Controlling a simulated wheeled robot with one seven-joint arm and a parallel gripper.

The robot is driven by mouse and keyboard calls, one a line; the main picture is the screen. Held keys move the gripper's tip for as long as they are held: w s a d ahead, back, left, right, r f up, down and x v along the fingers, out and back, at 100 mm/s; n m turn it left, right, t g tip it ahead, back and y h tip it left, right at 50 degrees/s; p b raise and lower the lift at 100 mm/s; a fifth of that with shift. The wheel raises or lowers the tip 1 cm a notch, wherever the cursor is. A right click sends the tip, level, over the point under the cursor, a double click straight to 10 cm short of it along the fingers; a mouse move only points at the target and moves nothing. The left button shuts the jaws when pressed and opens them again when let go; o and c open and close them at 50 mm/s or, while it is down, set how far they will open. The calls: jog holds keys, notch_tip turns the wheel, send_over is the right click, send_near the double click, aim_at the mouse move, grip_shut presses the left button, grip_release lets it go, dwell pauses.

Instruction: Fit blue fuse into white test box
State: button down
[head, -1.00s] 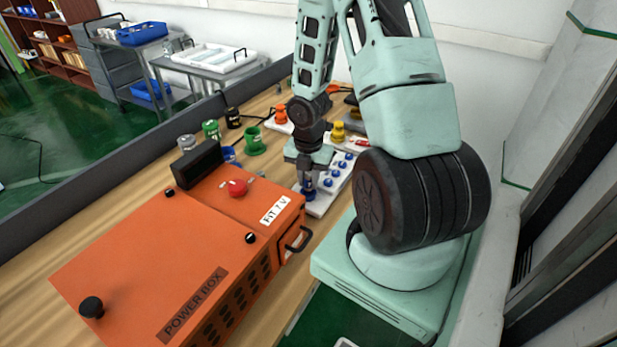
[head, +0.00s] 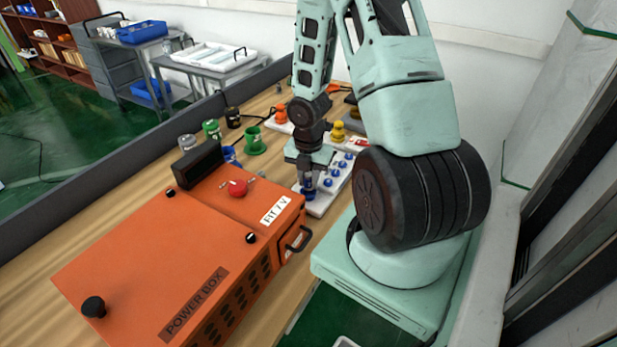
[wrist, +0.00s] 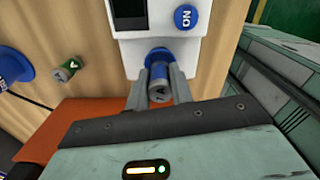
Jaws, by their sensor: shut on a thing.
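The blue fuse (wrist: 159,82) is a short blue cylinder with a grey end, held between the two fingers of my gripper (wrist: 160,72) in the wrist view. Its far end meets the blue round socket (wrist: 158,55) on the white test box (wrist: 195,70); how deep it sits is hidden. The box also has a blue ON button (wrist: 186,17) and a dark display (wrist: 128,10). In the head view my gripper (head: 308,184) is low over the near end of the white box (head: 318,208), shut on the fuse.
An orange power box (head: 130,260) stands close to the left of my gripper. A green cup (head: 254,145) and a blue flared piece (wrist: 14,66) are on the wooden table. A green fuse (wrist: 66,69) lies left of the box. Orange and yellow (head: 337,131) parts stand farther back.

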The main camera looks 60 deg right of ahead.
jog(key=shift+f+b, duration=0.7)
jog(key=shift+f, duration=0.2)
dwell(0.4)
jog(key=shift+r, duration=0.1)
jog(key=shift+r+p, duration=2)
jog(key=shift+p, duration=0.3)
